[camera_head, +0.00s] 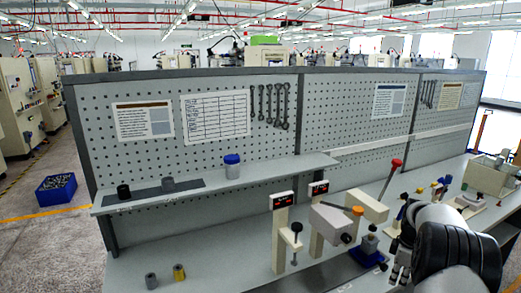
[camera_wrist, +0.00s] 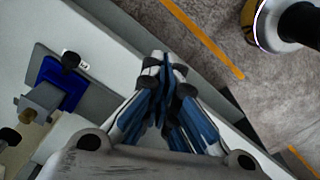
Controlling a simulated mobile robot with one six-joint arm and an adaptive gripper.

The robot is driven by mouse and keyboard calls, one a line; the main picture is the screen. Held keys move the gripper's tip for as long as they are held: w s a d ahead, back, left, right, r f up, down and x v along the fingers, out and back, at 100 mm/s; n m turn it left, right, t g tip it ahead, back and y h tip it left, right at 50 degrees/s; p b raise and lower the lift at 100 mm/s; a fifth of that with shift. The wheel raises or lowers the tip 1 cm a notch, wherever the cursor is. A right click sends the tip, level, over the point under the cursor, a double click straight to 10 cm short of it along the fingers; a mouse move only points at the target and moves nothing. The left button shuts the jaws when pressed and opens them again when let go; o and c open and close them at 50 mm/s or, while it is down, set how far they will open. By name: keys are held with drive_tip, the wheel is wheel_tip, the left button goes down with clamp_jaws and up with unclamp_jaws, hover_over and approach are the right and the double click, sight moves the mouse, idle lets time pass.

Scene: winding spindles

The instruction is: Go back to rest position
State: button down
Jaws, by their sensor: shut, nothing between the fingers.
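My gripper (camera_wrist: 165,68) shows in the wrist view with its fingertips together and nothing between them. It hangs above the edge of the grey workbench, with the floor beyond the edge. In the head view my arm is at the lower right, and my gripper (camera_head: 399,272) is partly seen beside it, over the bench. A blue-based device (camera_wrist: 62,85) stands on the bench left of the gripper in the wrist view; the fingers do not touch it.
A pegboard (camera_head: 230,115) rises behind the workbench (camera_head: 215,268). Small grey (camera_head: 151,281) and yellow (camera_head: 179,272) cylinders stand on the bench. Measuring stands (camera_head: 283,235) are left of my arm.

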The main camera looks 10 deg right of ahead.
drive_tip(key=s+a+r+m+t, duration=0.15)
drive_tip(key=s+a+r, duration=0.25)
drive_tip(key=a+r, duration=0.7)
drive_tip(key=s+a+r+m+t, duration=0.1)
drive_tip(key=s+a+r+m, duration=0.25)
drive_tip(key=a+r, duration=0.8)
drive_tip(key=s+a+f+m+t, duration=0.1)
drive_tip(key=s+a, duration=0.6)
drive_tip(key=s, duration=0.4)
drive_tip(key=s+a+f+m, duration=0.1)
drive_tip(key=s+a+m, duration=0.1)
drive_tip(key=s+a, duration=0.5)
drive_tip(key=s, duration=0.4)
drive_tip(key=shift+a+m+t, duration=0.25)
drive_tip(key=shift+m+t, duration=0.05)
drive_tip(key=shift+t, duration=0.05)
